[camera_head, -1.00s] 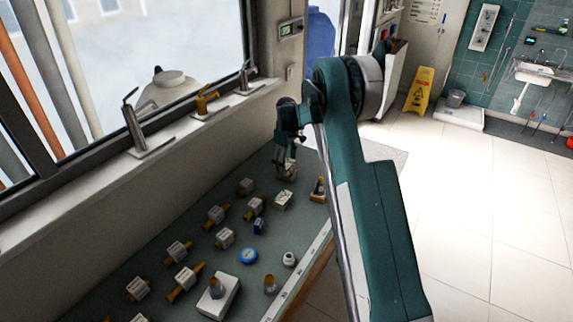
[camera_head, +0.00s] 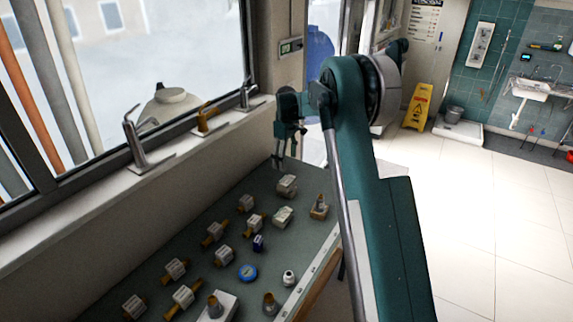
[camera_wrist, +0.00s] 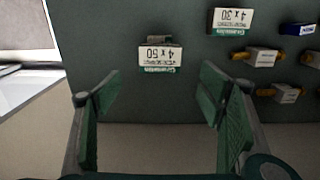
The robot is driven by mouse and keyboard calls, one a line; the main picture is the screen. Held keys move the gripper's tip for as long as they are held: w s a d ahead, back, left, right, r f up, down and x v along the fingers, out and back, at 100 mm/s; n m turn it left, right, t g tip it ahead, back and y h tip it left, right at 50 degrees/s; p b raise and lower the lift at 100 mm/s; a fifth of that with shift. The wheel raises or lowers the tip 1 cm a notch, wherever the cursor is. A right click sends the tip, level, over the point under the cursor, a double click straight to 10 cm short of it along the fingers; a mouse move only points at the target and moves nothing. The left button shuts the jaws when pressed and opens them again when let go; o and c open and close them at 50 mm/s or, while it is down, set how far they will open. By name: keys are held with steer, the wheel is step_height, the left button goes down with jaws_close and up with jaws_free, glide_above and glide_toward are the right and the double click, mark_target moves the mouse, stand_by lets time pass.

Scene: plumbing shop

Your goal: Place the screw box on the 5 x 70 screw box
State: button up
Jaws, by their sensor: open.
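A white and green screw box marked 4 x 50 (camera_wrist: 161,57) lies ahead of my gripper in the wrist view, its label upside down. A small dark part shows just behind it; I cannot tell whether another box is under it. It appears to be the box (camera_head: 287,185) at the far end of the bench in the head view. A second box marked 4 x 30 (camera_wrist: 231,20) is further right, and also shows in the head view (camera_head: 283,216). No 5 x 70 label is readable. My gripper (camera_head: 287,162) is open and empty, above and apart from the far box.
The grey-green bench (camera_head: 200,268) holds several brass-ended fittings, a blue round item (camera_head: 247,272), a small blue box (camera_head: 258,243) and a brass fitting on a base (camera_head: 319,207). The window ledge with taps (camera_head: 205,122) runs along the left.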

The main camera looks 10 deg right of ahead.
steer(key=shift+r, duration=0.1)
stand_by(0.6)
steer(key=s+a+r+m+t, duration=0.1)
steer(key=s+r+m+t, duration=0.1)
steer(key=s+r, duration=1.1)
steer(key=s+a+r+m+t, duration=0.1)
steer(key=s+r+m, duration=0.1)
steer(key=s+r, duration=1.05)
steer(key=s+f+m+t, duration=0.1)
steer(key=s+m+t, duration=0.15)
steer(key=s, duration=1.65)
steer(key=s+f+m+t, duration=0.1)
steer(key=s+f, duration=0.2)
steer(key=s, duration=0.5)
steer(key=s+f+m, duration=0.1)
steer(key=s+f, duration=0.3)
steer(key=s, duration=0.4)
steer(key=shift+s+a+f+t, duration=0.15)
steer(key=shift+a+f+t, duration=0.05)
steer(key=shift+a+t, duration=0.2)
